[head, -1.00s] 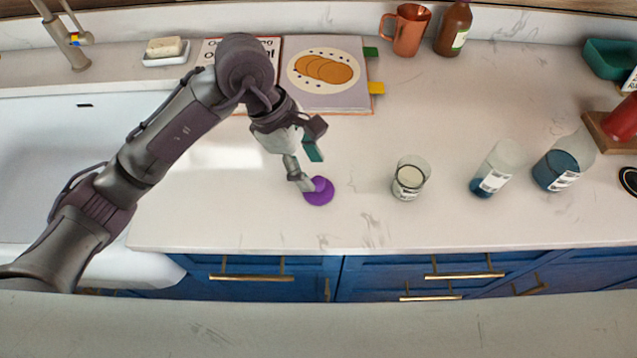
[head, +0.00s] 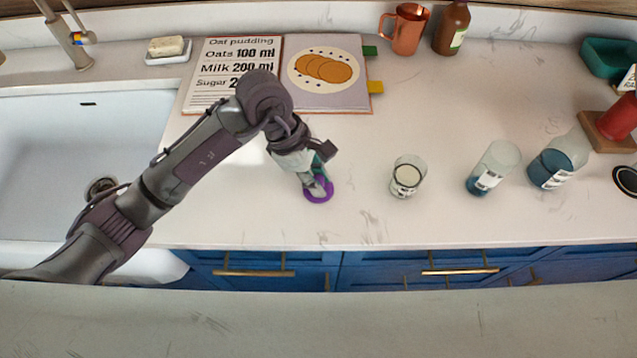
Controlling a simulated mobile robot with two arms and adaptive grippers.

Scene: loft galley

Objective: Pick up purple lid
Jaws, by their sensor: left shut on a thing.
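The purple lid (head: 319,198) lies at counter height on the pale countertop, near its front edge, in the head view. My left gripper (head: 318,186) points down over it and is shut on it. The gripper's fingers hide the middle of the lid, so only its rim shows. Whether the lid is lifted off the counter I cannot tell. My right gripper is not in view.
A glass (head: 407,177) with pale contents stands right of the lid. An open recipe book (head: 326,80) lies behind my arm. The sink (head: 60,140) is at left.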

